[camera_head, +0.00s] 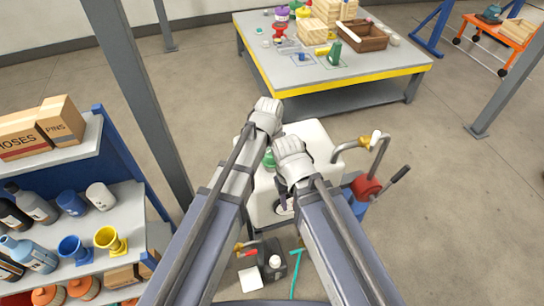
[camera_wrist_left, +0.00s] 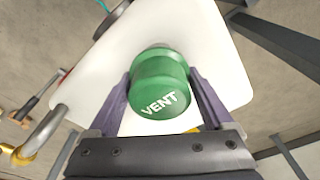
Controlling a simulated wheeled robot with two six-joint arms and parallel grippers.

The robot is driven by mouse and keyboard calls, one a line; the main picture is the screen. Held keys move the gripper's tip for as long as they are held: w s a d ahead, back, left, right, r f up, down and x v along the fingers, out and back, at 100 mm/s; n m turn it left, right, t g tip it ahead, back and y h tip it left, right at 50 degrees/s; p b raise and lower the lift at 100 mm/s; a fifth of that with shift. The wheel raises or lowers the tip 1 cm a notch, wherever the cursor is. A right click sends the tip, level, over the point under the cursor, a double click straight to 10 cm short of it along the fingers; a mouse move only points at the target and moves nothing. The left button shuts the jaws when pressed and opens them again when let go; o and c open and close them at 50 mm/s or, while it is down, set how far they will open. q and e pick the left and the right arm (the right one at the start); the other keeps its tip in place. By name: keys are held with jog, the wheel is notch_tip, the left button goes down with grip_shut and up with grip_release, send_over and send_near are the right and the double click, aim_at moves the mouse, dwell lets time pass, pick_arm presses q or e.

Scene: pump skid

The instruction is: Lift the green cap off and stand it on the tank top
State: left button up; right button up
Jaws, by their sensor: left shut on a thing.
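The green cap, marked VENT (camera_wrist_left: 160,88), sits between the two purple-grey fingers of my left gripper (camera_wrist_left: 160,76) in the left wrist view, with a finger against each side. In the head view a small part of the green cap (camera_head: 268,159) shows between my two hands. The white tank (camera_head: 313,134) is below; its pale top (camera_wrist_left: 208,35) lies behind the cap in the wrist view. I cannot tell whether the cap touches the tank. My left gripper (camera_head: 265,116) and right gripper (camera_head: 291,160) are both over the tank; the right fingers are hidden.
A bent metal pipe (camera_head: 380,152) and a red fitting (camera_head: 366,187) stand right of the tank. A dark canister (camera_head: 270,264) is on the floor in front. A blue shelf unit (camera_head: 118,142) stands left, a grey post (camera_head: 148,90) beside it. A yellow-edged table (camera_head: 330,77) is behind.

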pick_arm(q)
notch_tip(320, 180, up, 9)
jog(key=p, duration=0.8)
jog(key=shift+f, duration=0.1)
pick_arm(e)
notch_tip(320, 180, up, 9)
jog(key=shift+f, duration=0.1)
